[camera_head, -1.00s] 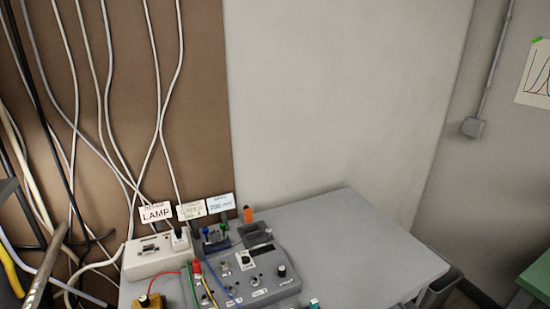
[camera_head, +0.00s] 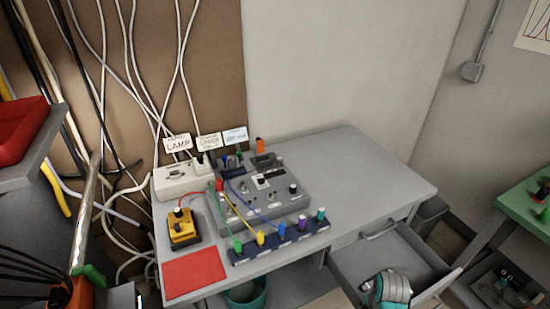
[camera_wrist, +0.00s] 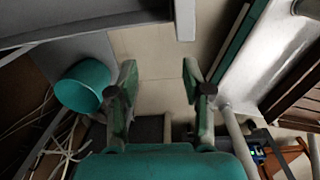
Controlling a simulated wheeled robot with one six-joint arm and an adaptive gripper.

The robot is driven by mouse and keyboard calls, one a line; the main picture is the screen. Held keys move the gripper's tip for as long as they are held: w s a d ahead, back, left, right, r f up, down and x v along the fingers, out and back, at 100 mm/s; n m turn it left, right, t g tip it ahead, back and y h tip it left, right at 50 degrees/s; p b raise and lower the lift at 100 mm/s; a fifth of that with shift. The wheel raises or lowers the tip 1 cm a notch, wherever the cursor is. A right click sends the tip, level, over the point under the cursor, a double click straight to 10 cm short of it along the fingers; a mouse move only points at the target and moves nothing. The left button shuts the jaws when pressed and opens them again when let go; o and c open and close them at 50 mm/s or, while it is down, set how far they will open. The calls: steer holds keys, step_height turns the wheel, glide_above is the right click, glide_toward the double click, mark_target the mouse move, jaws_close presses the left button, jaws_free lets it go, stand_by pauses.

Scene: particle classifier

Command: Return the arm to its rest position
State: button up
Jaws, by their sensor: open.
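My gripper (camera_wrist: 158,78) is open in the wrist view, its two green fingers spread with nothing between them. It points down toward the pale tiled floor (camera_wrist: 150,45). In the head view a teal and grey part of my arm (camera_head: 393,290) shows at the bottom edge, in front of the open drawer (camera_head: 375,270). The fingertips cannot be made out there.
The grey desk (camera_head: 385,185) carries a control box (camera_head: 262,205), a yellow switch box (camera_head: 182,230) and a red mat (camera_head: 194,272). A teal bin (camera_wrist: 82,85) stands on the floor. A green-topped bench (camera_head: 525,205) is at the right. The desk's right part is clear.

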steer(key=s+a+f+m+t, duration=0.3)
steer(key=s+a+f+m, duration=0.15)
steer(key=s, duration=0.35)
steer(key=s+a+r+m+t, duration=0.4)
steer(key=s+a+m, duration=0.15)
steer(key=s, duration=0.35)
steer(key=s+a+r+m+t, duration=0.1)
steer(key=s+r+m+t, duration=0.2)
steer(key=r, duration=0.9)
steer(key=s+a+r+m+t, duration=0.2)
steer(key=s+r+m+t, duration=0.2)
steer(key=s+r+m, duration=0.4)
step_height(320, 180, up, 5)
steer(key=s, duration=0.2)
steer(key=shift+s+f, duration=0.2)
steer(key=shift+s, duration=0.2)
